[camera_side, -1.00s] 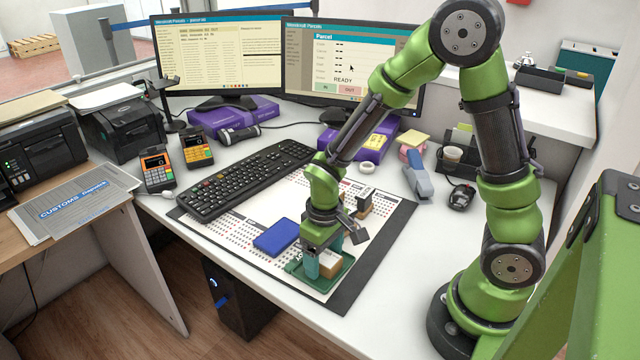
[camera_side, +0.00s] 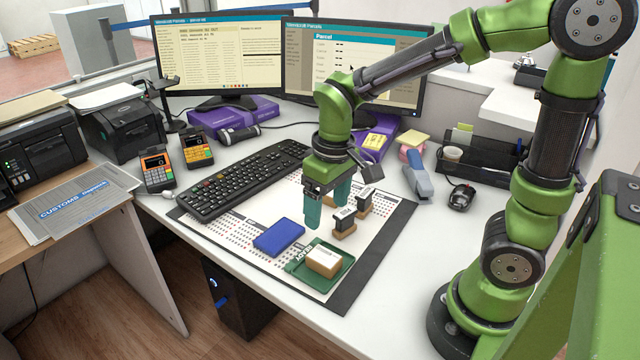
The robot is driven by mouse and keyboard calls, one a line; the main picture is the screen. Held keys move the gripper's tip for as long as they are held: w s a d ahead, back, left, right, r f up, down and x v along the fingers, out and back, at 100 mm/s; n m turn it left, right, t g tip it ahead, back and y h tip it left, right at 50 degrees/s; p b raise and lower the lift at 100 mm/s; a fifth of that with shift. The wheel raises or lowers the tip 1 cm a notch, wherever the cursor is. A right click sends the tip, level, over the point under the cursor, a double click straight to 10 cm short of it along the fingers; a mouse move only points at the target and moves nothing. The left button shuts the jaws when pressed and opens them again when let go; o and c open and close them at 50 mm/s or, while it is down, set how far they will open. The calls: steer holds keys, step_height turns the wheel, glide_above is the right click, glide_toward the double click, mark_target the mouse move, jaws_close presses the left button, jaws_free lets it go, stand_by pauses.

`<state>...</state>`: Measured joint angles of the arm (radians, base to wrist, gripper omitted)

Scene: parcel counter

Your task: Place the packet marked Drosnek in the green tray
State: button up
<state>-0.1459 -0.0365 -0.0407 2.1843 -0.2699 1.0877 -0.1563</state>
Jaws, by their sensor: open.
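The green tray (camera_side: 340,277) lies on the front part of the mat, with lettering on its left side. A small tan packet with a white top (camera_side: 325,258) lies in it; its marking is too small to read. My gripper (camera_side: 327,215) is open and empty above the mat, behind the tray and apart from the packet. Two small objects with tan bases and dark upper parts with white labels stand just right of the gripper: a nearer one (camera_side: 344,225) and a farther one (camera_side: 364,203). I cannot read their labels.
A blue pad (camera_side: 279,236) lies left of the tray. The black keyboard (camera_side: 245,180) borders the mat at the back left. The mat's right front is clear.

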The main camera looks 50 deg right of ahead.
steer(key=s+r+m+t+y, duration=0.1)
steer(key=s+r+m+t, duration=0.2)
steer(key=s+r+t, duration=0.3)
step_height(320, 180, up, 3)
steer(key=shift+s+d+r+y, duration=0.15)
steer(key=shift+s+r+y, duration=0.05)
steer(key=shift+s+y, duration=0.1)
stand_by(0.9)
